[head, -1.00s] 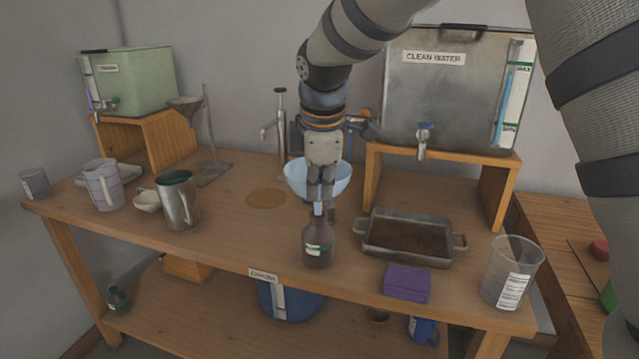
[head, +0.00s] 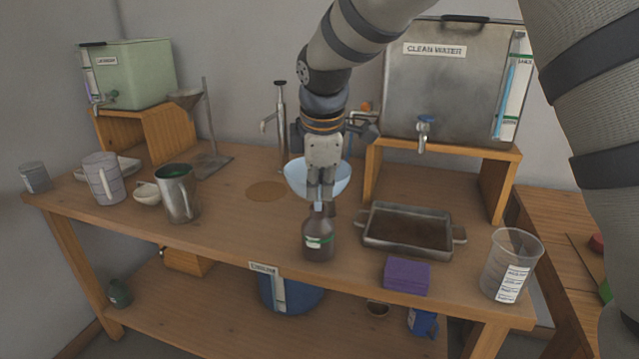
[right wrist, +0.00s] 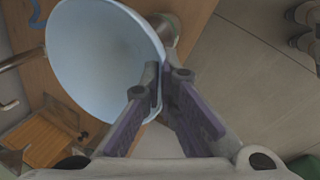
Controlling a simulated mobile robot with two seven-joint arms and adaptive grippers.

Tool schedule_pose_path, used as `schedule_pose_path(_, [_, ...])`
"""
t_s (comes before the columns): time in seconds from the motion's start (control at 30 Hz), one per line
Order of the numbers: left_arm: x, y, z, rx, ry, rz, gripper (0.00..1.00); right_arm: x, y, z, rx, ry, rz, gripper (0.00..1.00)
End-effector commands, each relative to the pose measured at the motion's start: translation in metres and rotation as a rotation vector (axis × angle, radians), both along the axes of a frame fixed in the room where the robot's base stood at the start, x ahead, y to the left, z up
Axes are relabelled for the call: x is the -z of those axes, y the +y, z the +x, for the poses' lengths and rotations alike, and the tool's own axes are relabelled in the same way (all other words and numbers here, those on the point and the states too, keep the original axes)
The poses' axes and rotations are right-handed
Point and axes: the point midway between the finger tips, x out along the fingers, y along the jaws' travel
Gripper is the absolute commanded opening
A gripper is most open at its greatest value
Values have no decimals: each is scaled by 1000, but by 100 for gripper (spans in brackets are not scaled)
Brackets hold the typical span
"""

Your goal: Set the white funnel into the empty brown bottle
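The white funnel (head: 297,178), pale bluish in this light, is upright behind my right gripper (head: 321,200) in the head view. Its wide cone also shows in the right wrist view (right wrist: 95,55), with the rim between my two fingers (right wrist: 160,85). The right gripper is shut on this rim. The brown bottle (head: 318,242), with a green-and-white label, stands upright at the bench's front edge. A small pale piece of the funnel shows right at the bottle's mouth. I cannot tell whether the spout is inside the neck. My left gripper is not in view.
A metal tray (head: 408,243) and a purple block (head: 407,275) lie right of the bottle. A clear beaker (head: 511,265) stands at the right front corner. A steel jug (head: 178,193) is further left. The bench between jug and bottle is clear.

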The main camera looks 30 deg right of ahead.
Motion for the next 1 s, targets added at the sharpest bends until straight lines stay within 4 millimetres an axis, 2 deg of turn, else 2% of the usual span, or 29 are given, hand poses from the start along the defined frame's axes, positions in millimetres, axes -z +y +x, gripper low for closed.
schedule_pose_path(0.97, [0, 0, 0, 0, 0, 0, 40, 20, 0, 0, 0, 1, 0, 0])
schedule_pose_path(1.0, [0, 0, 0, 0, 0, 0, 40, 20, 0, 0, 0, 0, 0, 4])
